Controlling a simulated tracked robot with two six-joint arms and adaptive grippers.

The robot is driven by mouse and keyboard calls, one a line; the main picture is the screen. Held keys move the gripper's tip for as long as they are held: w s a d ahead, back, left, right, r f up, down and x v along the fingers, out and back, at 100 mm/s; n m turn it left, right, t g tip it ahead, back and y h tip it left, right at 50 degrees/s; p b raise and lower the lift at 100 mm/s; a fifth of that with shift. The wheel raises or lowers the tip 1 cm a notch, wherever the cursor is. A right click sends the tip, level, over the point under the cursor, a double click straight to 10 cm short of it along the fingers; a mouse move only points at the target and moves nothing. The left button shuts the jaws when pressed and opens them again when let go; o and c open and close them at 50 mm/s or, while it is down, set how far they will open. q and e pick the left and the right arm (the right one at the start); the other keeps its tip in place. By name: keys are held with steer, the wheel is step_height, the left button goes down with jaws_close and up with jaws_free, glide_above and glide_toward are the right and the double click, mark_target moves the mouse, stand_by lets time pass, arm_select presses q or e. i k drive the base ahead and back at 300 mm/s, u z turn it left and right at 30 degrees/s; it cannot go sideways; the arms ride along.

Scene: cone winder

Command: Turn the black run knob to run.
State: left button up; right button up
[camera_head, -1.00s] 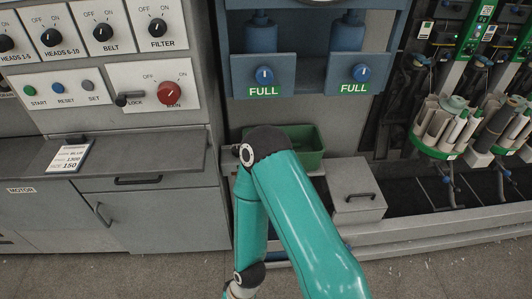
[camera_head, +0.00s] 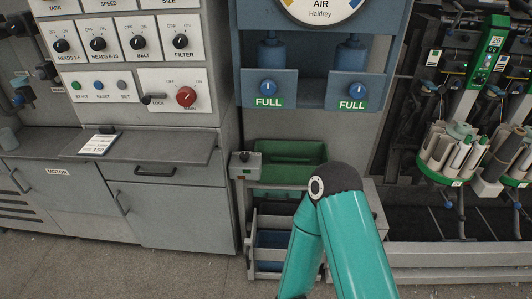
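No label reading "run" can be made out. A small grey box with a black knob (camera_head: 244,157) on top and a green spot stands at the left edge of the low stand beside the green tray. Four-position-style lettering is absent there at this size, so its setting cannot be told. Other black knobs sit on the upper panel: heads 1-5 (camera_head: 61,45), heads 6-10 (camera_head: 98,43), belt (camera_head: 140,41) and filter (camera_head: 181,41), each marked off and on. A teal arm of mine rises at the lower right, its elbow right of the small box. Neither gripper shows.
A red main knob (camera_head: 186,96) and a lock lever sit below the panel. A grey shelf (camera_head: 170,147) juts out with a card on it. The green tray (camera_head: 318,150) is partly behind my arm. Blue valve knobs (camera_head: 268,88) hang above. Floor at lower left is clear.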

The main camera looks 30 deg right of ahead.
mark_target(244, 155)
steer(key=u, duration=0.05)
steer(key=i, duration=1)
steer(key=z, duration=0.1)
